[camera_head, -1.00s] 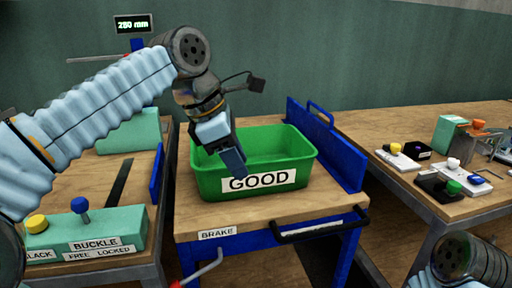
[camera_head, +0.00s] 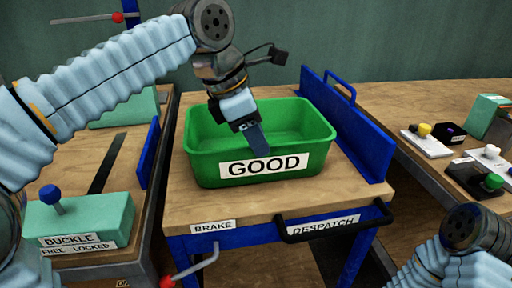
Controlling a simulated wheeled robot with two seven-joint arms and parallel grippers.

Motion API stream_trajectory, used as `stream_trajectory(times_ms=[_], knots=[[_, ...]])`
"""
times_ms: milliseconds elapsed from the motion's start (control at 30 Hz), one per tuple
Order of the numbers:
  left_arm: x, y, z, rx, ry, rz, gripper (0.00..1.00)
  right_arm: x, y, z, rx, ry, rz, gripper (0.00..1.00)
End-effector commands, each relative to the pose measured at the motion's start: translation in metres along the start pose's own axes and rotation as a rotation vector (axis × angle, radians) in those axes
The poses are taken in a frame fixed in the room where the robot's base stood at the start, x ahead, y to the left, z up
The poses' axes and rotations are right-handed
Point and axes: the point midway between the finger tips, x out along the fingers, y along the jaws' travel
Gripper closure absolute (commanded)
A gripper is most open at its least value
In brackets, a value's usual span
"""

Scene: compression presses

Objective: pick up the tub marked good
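The green tub (camera_head: 205,150) with a white GOOD label stands upright on a wooden-topped cart (camera_head: 330,200) with blue sides. It looks empty as far as I can see inside. My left gripper (camera_head: 256,145) points down at the near rim of the tub, just above the label and in front of part of the opening. I cannot tell if its fingers straddle the rim or touch it, nor how far apart they are. My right arm shows at the lower right, with its gripper out of view.
Left is a bench with a teal BUCKLE box (camera_head: 100,217) bearing a blue knob. The cart has a black handle (camera_head: 335,222) marked DESPATCH and a red-tipped BRAKE lever (camera_head: 190,268). A right-hand bench holds small switch blocks (camera_head: 427,141). The cart top before the tub is clear.

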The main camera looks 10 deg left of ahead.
Motion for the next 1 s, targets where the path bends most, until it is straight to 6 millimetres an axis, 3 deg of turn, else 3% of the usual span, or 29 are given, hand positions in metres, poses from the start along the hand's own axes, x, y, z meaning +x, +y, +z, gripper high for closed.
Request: stream_trajectory(times_ms=[233,533,567,767,1000], knots=[[0.04,-0.007,-0.004,0.001,0.002,-0.002,0.66,0.009,0.004,0.0,0.001,0.001,0.001,0.57],[0.046,-0.006,-0.003,0.0,0.0,-0.001,0.66,0.009,0.004,0.0,0.002,0.001,0.001,0.57],[0.046,-0.006,-0.003,0.0,0.0,-0.001,0.68,0.009,0.004,0.0,0.002,0.001,0.001,0.57],[0.046,-0.006,-0.003,0.001,0.0,-0.001,0.98,0.009,0.004,0.0,0.002,0.001,0.001,0.57],[0.046,-0.006,-0.003,0.001,0.0,0.0,1.0,0.009,0.004,0.0,0.002,0.001,0.001,0.57]])
